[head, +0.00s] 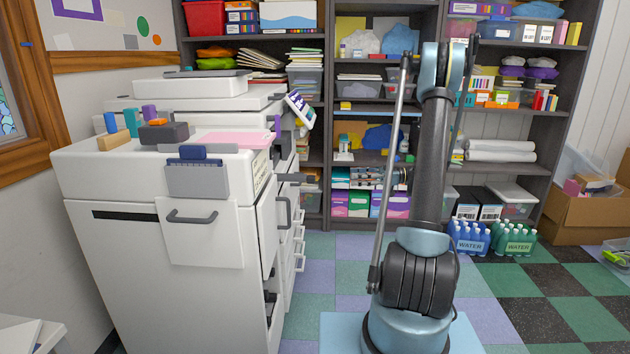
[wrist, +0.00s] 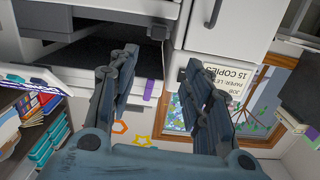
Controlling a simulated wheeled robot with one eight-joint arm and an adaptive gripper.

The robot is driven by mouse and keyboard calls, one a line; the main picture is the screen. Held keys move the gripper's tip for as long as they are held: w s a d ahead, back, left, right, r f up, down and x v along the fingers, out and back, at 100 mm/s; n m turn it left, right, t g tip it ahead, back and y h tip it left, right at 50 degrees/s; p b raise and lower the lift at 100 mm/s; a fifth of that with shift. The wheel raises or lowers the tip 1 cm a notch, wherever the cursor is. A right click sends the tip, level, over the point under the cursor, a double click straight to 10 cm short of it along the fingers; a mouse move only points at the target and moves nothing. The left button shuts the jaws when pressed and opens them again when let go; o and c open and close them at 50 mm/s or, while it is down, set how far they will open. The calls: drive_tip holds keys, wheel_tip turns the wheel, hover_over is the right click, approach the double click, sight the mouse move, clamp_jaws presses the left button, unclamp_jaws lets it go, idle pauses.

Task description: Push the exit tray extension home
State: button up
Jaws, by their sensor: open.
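The white copier (head: 150,235) stands at the left in the head view. A dark flat piece (head: 290,178) sticks out from its right side; it may be the exit tray extension, but I cannot tell for sure. In the wrist view my gripper (wrist: 168,75) is open, with nothing between its fingers. Past the fingertips are the copier's white body (wrist: 232,25) and a dark recessed surface (wrist: 105,50). The view does not show whether the fingers touch anything. The gripper does not show in the head view.
A job card reading 15 copies (wrist: 215,75) is on the copier beside the right finger. A grey bin (head: 197,180) hangs on the copier, below a pink sheet (head: 232,139). Shelves (head: 330,130) stand behind. Water bottle packs (head: 515,238) stand on the floor at right.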

drive_tip(key=w+a+f, duration=0.1)
drive_tip(key=a, duration=1.5)
drive_tip(key=shift+a+n+y, duration=0.25)
drive_tip(key=shift+n+y, duration=0.05)
drive_tip(key=shift+n, duration=0.1)
drive_tip(key=shift+w, duration=0.1)
clamp_jaws()
